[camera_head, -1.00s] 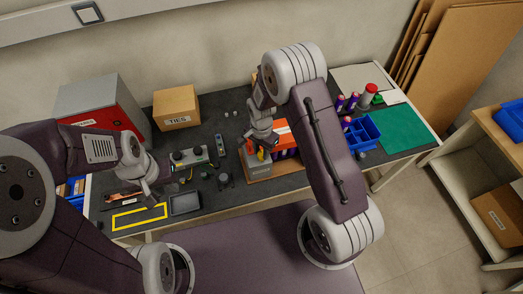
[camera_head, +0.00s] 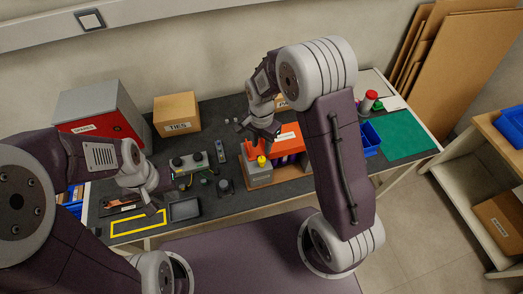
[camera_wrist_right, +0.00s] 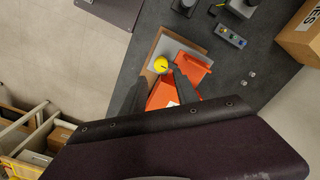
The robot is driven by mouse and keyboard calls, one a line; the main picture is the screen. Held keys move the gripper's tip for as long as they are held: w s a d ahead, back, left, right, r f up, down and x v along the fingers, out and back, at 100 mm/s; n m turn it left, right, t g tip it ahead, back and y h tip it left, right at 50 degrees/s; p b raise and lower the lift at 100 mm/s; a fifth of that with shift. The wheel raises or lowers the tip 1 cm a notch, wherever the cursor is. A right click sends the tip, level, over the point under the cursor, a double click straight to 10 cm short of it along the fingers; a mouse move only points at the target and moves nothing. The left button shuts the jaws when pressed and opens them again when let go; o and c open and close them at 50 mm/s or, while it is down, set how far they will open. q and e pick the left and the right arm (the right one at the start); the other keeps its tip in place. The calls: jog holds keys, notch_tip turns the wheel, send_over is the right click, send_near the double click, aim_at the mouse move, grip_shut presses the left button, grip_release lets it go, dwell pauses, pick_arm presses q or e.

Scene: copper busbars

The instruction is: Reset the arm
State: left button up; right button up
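My right gripper (camera_head: 266,138) hangs above the orange-and-grey unit (camera_head: 288,136) near the middle of the bench. A yellow knob (camera_wrist_right: 161,65) on the unit shows beyond the fingertips. My left gripper (camera_head: 153,203) is low over the front left of the bench, near the yellow outline (camera_head: 138,221) and a dark tray (camera_head: 185,209). Its fingers are too small to judge their gap.
A grey and red cabinet (camera_head: 104,117) and a TIES carton (camera_head: 177,114) stand at the back left. Small devices (camera_head: 190,162) lie mid-bench. A blue bin (camera_head: 371,138) and green mat (camera_head: 405,135) are at right. A shelf with a carton (camera_head: 497,212) stands beyond the bench.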

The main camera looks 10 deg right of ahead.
dwell(0.5)
jog(key=s+d+r+n+b, duration=0.1)
jog(key=s+d+n, duration=0.2)
jog(key=s, duration=0.3)
jog(key=s+d+n+t+b, duration=0.1)
jog(key=s+d+n+b, duration=0.1)
jog(key=s+n, duration=0.4)
jog(key=shift+s+d+r+n, duration=0.3)
jog(key=shift+s+d+r, duration=0.15)
jog(key=shift+s, duration=0.15)
jog(key=shift+w+f, duration=0.1)
jog(key=shift+w, duration=0.05)
